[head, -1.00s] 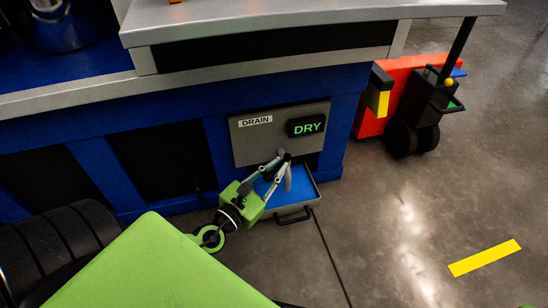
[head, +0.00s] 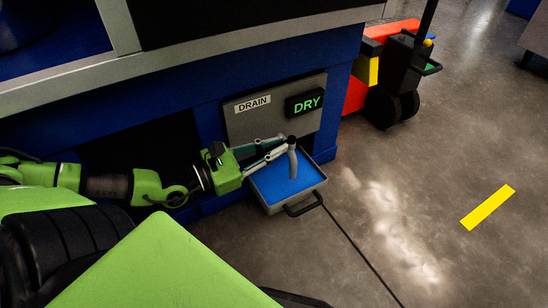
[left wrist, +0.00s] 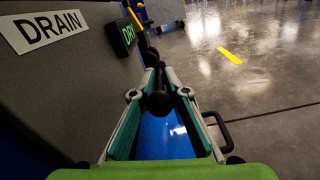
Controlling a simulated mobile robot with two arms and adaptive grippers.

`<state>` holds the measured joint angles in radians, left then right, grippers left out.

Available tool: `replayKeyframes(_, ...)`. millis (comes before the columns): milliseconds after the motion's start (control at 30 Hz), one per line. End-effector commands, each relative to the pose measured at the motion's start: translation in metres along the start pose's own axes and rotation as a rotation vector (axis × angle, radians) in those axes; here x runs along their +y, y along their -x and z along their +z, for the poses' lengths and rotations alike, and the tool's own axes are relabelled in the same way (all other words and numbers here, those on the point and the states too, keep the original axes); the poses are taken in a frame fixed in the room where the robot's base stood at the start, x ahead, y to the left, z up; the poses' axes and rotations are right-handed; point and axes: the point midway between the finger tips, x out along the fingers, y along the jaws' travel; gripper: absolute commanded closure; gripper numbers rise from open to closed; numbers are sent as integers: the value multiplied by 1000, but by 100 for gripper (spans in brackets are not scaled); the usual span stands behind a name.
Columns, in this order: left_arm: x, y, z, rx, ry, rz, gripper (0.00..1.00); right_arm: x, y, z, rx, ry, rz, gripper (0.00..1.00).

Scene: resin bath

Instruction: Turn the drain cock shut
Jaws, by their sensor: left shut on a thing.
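The drain cock is on the grey panel (head: 240,126) marked DRAIN, low on the blue bench. Its grey spout (head: 292,165) points down over a tray. My left gripper (head: 288,142) reaches in from the left, its fingertips closed at the top of the cock. In the left wrist view the fingertips (left wrist: 158,72) meet at a dark part, with a black round end (left wrist: 157,103) of the cock between the fingers. The fingers hide most of the handle, so its exact angle is unclear. My right gripper is not in view.
A blue-bottomed tray (head: 285,187) with a black front handle (head: 304,206) sits under the spout. A display (head: 305,102) reads DRY in green. A red wheeled cart (head: 356,92) stands at the right. The floor with a yellow strip (head: 488,207) is clear.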

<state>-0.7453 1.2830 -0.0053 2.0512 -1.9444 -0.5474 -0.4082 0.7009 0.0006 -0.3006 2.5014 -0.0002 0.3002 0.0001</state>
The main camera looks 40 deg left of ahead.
Motion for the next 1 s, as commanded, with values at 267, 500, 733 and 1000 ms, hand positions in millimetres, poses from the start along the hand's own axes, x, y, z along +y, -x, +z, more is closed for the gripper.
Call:
replayKeyframes(267, 3, -3, -4, 2, 3, -30, 100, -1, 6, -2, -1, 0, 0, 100)
replayKeyframes(500, 3, -3, -4, 2, 4, -29, 100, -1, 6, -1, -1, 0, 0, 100)
replayKeyframes(733, 4, -4, -4, 1, 3, -28, 75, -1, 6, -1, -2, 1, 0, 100)
replayKeyframes(1000, 5, -4, -2, -2, 1, -27, 75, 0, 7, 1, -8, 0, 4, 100)
